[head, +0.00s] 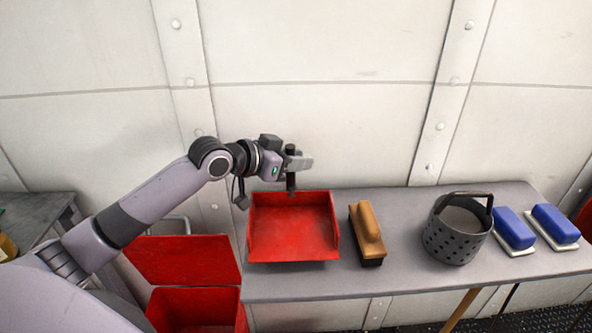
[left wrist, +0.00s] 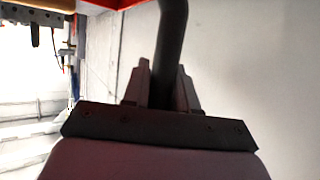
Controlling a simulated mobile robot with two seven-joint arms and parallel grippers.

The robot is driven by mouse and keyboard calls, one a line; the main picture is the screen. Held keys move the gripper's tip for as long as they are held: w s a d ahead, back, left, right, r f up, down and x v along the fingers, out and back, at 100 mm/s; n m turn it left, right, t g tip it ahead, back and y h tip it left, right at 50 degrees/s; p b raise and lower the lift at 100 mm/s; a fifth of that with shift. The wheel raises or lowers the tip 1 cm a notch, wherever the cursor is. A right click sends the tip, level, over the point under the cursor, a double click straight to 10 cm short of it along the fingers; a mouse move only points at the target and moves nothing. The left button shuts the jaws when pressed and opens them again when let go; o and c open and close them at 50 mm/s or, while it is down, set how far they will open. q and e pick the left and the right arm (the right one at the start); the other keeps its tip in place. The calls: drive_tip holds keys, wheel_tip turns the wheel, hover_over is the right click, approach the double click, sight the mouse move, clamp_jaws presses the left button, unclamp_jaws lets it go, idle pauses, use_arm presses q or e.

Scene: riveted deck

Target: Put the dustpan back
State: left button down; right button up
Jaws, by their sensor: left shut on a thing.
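The red dustpan (head: 293,228) is at the left end of the grey table, with its open edge towards me and its black handle (head: 291,178) at the back. My left gripper (head: 294,164) is shut on the handle. In the left wrist view the handle (left wrist: 173,45) runs up between the two fingers (left wrist: 165,88), with a strip of red (left wrist: 119,3) at the top edge. I cannot tell whether the pan touches the table top or is just above it. My right gripper is not in view.
On the grey table (head: 400,277) stand a wooden-backed brush (head: 368,228), a dark perforated bucket (head: 455,238) and two blue-topped blocks (head: 514,228) (head: 555,223). A red bin with a raised lid (head: 182,262) stands left of the table. A riveted wall (head: 320,120) is behind.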

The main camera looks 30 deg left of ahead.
use_arm(q)
drive_tip(key=shift+f, duration=1.3)
drive_tip(key=shift+f, duration=0.15)
drive_tip(key=c, duration=0.9)
unclamp_jaws()
drive_tip(key=shift+b+v, duration=0.35)
drive_tip(key=shift+v, duration=5.65)
